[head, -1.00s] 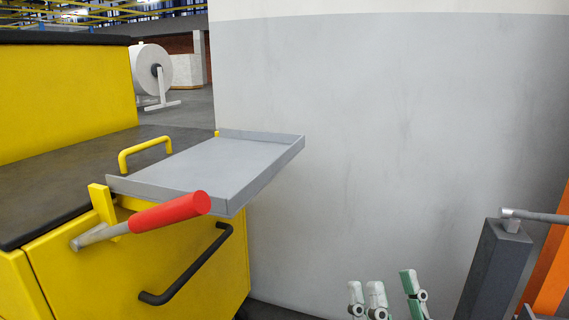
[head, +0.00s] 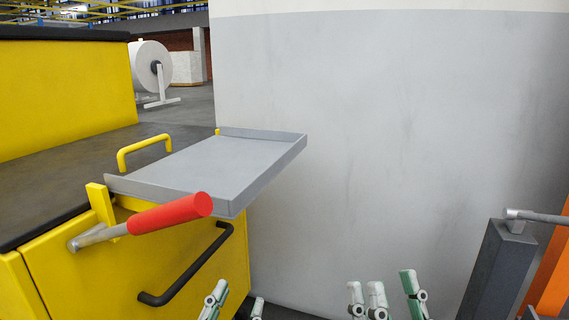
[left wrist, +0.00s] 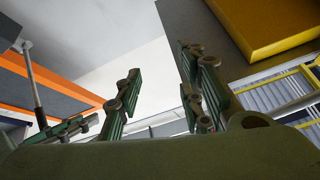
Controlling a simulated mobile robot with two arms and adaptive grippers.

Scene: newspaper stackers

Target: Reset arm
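In the head view my left gripper (head: 237,300) shows at the bottom edge, its green-padded fingers spread apart. It is in front of and below the yellow machine's lower right corner. In the left wrist view its fingers (left wrist: 163,78) stand wide apart with nothing between them. My right gripper (head: 388,290) is at the bottom, right of centre, with a gap between its upright fingers and nothing held. The palms and arms of both are out of the head view.
The yellow machine (head: 75,280) stands at the left with a grey tray (head: 215,165), a red-handled lever (head: 170,213) and a black handle (head: 187,270). A grey wall (head: 400,130) fills the middle. A dark post (head: 497,270) and an orange beam (head: 550,280) stand at the right.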

